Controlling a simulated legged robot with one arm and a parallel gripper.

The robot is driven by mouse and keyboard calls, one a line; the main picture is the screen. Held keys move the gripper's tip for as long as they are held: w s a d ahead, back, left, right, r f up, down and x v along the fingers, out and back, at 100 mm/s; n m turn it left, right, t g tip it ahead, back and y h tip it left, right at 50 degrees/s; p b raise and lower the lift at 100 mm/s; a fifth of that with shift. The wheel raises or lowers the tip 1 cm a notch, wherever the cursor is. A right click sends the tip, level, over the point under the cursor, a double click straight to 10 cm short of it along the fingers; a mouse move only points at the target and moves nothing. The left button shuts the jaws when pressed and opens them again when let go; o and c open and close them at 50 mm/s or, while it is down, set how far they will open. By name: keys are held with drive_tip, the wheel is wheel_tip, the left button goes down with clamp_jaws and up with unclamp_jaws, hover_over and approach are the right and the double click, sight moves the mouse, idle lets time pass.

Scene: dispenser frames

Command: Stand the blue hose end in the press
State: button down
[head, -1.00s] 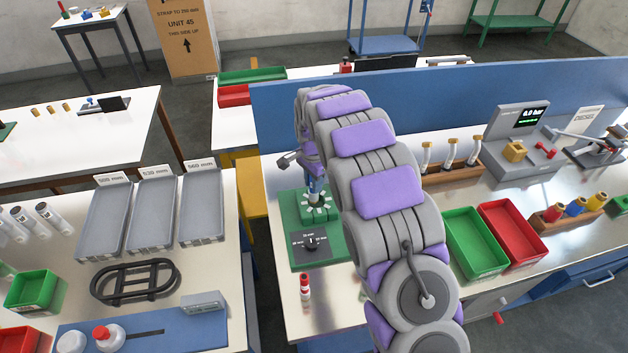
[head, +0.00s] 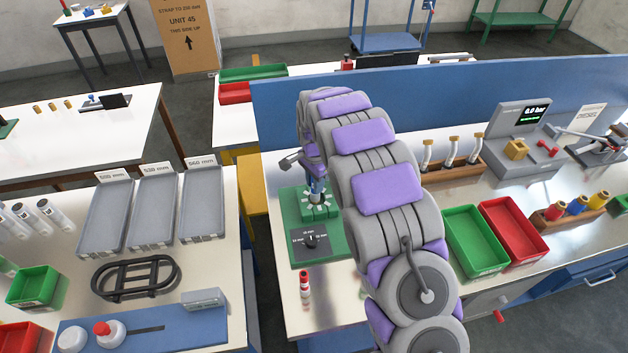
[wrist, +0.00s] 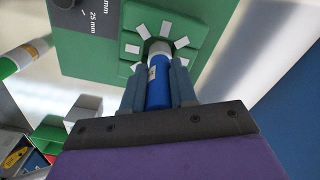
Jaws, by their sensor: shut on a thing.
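The press (head: 309,207) is a green block with a ring of white jaws around its opening, on a green base plate with a dial. My gripper (head: 317,188) is right above it, pointing down. In the wrist view my gripper (wrist: 160,85) is shut on the blue hose end (wrist: 157,92), which has a pale, metallic-looking far part. That far end lies at the middle of the press's white jaws (wrist: 132,48). I cannot tell how deep it sits. The hose end looks roughly in line with the opening. My arm hides part of the bench beside the press.
To the right are a green bin (head: 475,250), a red bin (head: 513,235) and a wooden rack (head: 462,172) of pale hose pieces. A blue panel (head: 450,105) runs behind the bench.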

drive_tip(key=shift+f, duration=1.5)
drive_tip(key=c, duration=0.8)
unclamp_jaws()
wheel_tip(320, 180, up, 16)
drive_tip(key=shift+a+p, duration=0.1)
drive_tip(key=shift+p, duration=0.7)
drive_tip(key=shift+r, duration=0.65)
